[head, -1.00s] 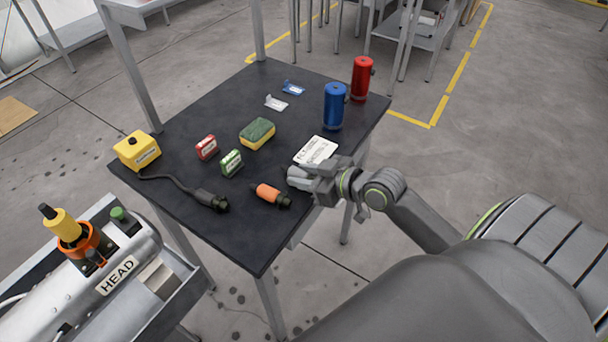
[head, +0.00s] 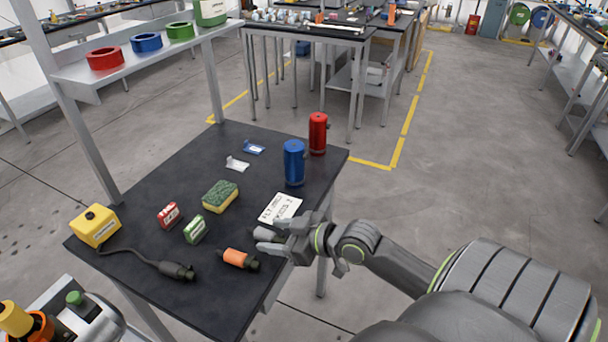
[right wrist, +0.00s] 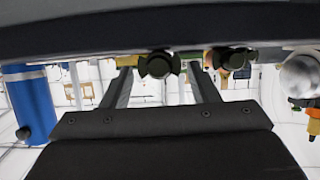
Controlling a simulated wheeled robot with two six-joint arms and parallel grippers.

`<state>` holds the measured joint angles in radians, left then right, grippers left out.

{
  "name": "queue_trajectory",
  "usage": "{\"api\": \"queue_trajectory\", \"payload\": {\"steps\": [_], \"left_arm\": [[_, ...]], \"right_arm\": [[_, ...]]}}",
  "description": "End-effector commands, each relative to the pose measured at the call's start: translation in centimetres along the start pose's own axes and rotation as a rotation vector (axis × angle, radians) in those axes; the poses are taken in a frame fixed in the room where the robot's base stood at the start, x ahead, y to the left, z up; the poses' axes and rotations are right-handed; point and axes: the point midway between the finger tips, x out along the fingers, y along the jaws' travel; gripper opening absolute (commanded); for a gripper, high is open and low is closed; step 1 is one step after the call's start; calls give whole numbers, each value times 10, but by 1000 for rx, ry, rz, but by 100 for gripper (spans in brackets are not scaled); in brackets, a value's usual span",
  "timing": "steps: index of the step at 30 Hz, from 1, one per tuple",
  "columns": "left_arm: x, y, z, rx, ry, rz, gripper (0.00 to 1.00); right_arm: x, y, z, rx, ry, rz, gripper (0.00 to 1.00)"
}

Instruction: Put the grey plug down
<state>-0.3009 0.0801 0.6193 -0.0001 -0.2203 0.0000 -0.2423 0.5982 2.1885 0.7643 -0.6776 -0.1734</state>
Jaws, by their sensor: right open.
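The grey plug (head: 265,234) lies on the dark table top near its right edge, its light grey body partly hidden by my gripper. My right gripper (head: 271,238) is open around it, coming in from the right, low over the table. In the right wrist view the dark round end of the plug (right wrist: 158,65) shows between my two spread fingers (right wrist: 163,88), with a gap on each side. My left gripper is not in view.
An orange plug (head: 236,258) lies close to my right gripper on the near side. A white label card (head: 280,208) lies just behind it. Blue (head: 294,163) and red (head: 318,133) canisters stand at the back right. A black cable connector (head: 178,271) lies further left.

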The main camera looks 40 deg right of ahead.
Motion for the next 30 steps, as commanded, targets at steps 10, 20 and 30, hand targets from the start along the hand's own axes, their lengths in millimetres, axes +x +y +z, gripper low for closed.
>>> {"api": "queue_trajectory", "payload": {"steps": [10,20,30], "left_arm": [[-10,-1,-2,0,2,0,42],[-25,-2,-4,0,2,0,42],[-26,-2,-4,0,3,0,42]], "right_arm": [[-60,0,-1,-5,-7,-1,54],[-97,0,-1,-2,-3,-1,54],[-102,0,0,0,0,-3,54]]}}
